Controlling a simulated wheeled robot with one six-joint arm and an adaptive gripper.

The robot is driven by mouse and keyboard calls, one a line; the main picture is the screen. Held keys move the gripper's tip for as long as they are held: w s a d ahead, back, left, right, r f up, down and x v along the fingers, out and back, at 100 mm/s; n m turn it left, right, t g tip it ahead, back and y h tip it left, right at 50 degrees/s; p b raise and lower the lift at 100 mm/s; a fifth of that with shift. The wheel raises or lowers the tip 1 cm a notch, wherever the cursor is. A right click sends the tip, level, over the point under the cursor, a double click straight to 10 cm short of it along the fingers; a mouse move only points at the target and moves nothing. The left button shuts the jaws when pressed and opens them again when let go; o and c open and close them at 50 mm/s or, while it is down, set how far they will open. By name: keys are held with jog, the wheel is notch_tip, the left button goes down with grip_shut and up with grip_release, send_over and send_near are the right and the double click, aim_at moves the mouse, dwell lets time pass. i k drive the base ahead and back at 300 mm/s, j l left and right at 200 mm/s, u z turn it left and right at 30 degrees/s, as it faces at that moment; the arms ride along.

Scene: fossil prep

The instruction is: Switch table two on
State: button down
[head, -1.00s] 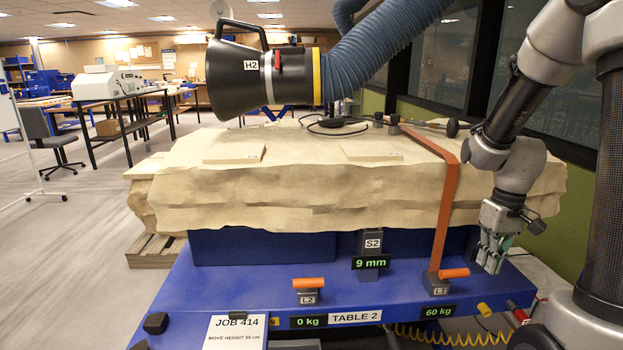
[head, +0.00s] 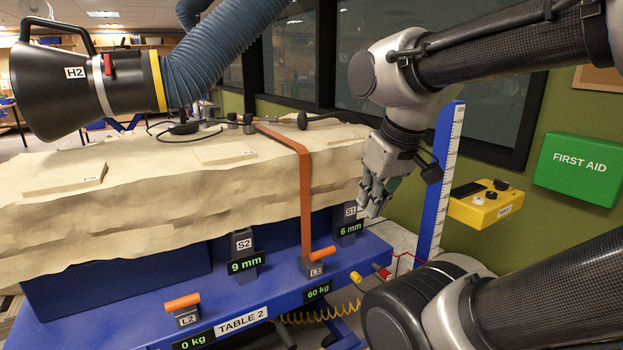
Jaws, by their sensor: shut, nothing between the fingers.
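Table 2 (head: 95,338) is a blue lift table with a "TABLE 2" label on its front edge, bearing a large pale rock slab (head: 150,215). A yellow control box (head: 485,208) stands at right, beside a blue height scale. It carries a dark screen or panel, black knobs and a small pale button; its front label is too small to read surely. My gripper (head: 371,203) is shut and empty, pointing down by the slab's right end near support S1. It is left of the control box and apart from it.
An orange strap (head: 306,195) runs over the slab to winch L1 (head: 314,268); winch L2 (head: 186,312) is at front left. Extraction hood H2 (head: 60,85) hangs above left. A blue scale post (head: 438,180) stands between my gripper and the control box. A green first aid box (head: 577,168) is on the wall.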

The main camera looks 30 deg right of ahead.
aim_at(500, 186)
jog(key=z, duration=1.8)
